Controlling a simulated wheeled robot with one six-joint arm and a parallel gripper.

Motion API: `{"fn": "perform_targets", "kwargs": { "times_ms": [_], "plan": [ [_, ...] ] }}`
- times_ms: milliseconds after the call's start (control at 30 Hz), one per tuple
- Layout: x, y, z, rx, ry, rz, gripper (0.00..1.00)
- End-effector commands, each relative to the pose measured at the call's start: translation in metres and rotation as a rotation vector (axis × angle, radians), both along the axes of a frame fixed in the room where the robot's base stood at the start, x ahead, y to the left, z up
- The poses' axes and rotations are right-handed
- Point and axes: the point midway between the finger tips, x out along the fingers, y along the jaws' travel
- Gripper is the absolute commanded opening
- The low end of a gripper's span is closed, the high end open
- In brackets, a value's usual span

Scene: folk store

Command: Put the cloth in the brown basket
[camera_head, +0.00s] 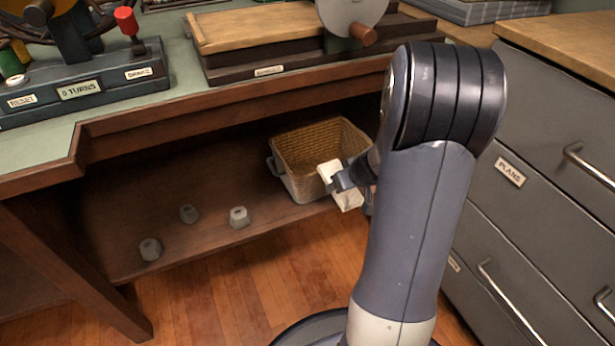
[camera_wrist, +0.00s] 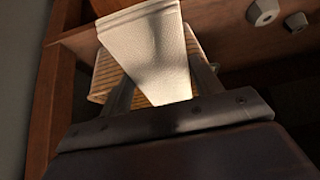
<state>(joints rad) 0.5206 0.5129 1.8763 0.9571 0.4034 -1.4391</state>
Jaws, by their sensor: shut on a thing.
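My gripper (camera_head: 340,180) is shut on a white cloth (camera_head: 345,193), which hangs folded from the fingers. The brown basket (camera_head: 295,182) is woven and has a grey handle on its left side. It stands on the low shelf under the workbench, and its visible inside looks empty. In the head view, the gripper and cloth overlap the basket's right front edge; whether they touch it I cannot tell. In the wrist view, the cloth (camera_wrist: 150,50) is pinched between both fingers (camera_wrist: 165,92), with part of the basket (camera_wrist: 103,75) behind it.
Several small grey knobs (camera_head: 239,217) are on the low shelf (camera_head: 200,240) left of the basket. The workbench top (camera_head: 170,38) overhangs the shelf. A grey drawer cabinet (camera_head: 550,200) stands close on the right. Wooden floor (camera_head: 240,290) is open in front.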

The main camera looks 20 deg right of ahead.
Motion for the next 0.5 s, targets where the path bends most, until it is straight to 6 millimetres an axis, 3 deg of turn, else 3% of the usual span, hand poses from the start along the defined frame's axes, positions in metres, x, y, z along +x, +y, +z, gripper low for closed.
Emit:
{"fn": "perform_targets", "kwargs": {
  "times_ms": [33,233,500],
  "plan": [
    [0.004,0.0,-0.009,0.002,-0.021,-0.001,0.34],
    [0.021,0.002,-0.009,0.008,-0.101,0.002,0.34],
    [0.09,0.009,-0.003,0.008,-0.094,0.005,0.34]
  ]
}}
